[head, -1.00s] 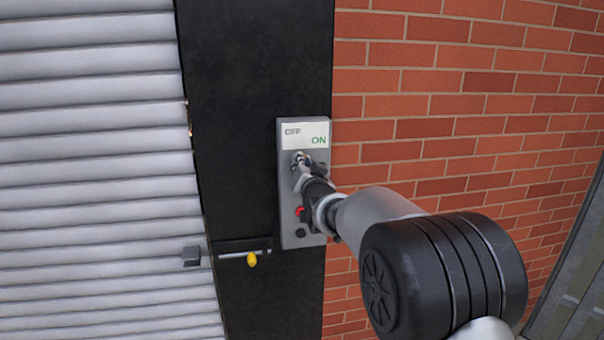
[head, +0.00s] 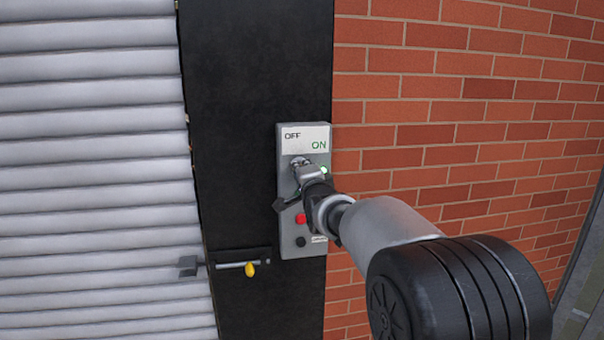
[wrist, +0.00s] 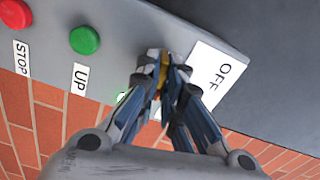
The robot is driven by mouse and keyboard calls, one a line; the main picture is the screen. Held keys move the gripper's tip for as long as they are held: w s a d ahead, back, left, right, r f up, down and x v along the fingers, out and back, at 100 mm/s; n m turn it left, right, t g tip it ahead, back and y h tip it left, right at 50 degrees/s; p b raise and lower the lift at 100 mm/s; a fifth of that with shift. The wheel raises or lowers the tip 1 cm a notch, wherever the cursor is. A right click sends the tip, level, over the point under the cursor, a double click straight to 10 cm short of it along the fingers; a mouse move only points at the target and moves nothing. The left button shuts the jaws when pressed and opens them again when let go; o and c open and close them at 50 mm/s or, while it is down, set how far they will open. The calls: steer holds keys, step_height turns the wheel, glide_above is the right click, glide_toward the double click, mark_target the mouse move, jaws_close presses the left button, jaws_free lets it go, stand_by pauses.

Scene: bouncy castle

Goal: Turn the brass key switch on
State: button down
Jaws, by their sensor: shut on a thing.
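The grey control box (head: 289,247) hangs on the black post, with a white OFF/ON label (head: 304,138) at its top. My gripper (head: 301,167) is at the box just below the label. In the wrist view, my gripper (wrist: 165,72) is shut on the brass key (wrist: 163,73), of which only a thin yellow strip shows between the fingertips. In the head view the key is hidden by the fingers.
The green UP button (wrist: 85,40) shows in the wrist view. A bolt with a yellow knob (head: 250,269) is below left. The shutter (head: 90,150) is left, the brick wall (head: 450,100) right.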

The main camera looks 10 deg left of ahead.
steer(key=shift+m, duration=1.1)
steer(key=c, duration=1.8)
jaws_free()
steer(key=shift+o, duration=0.2)
steer(key=v, duration=1.2)
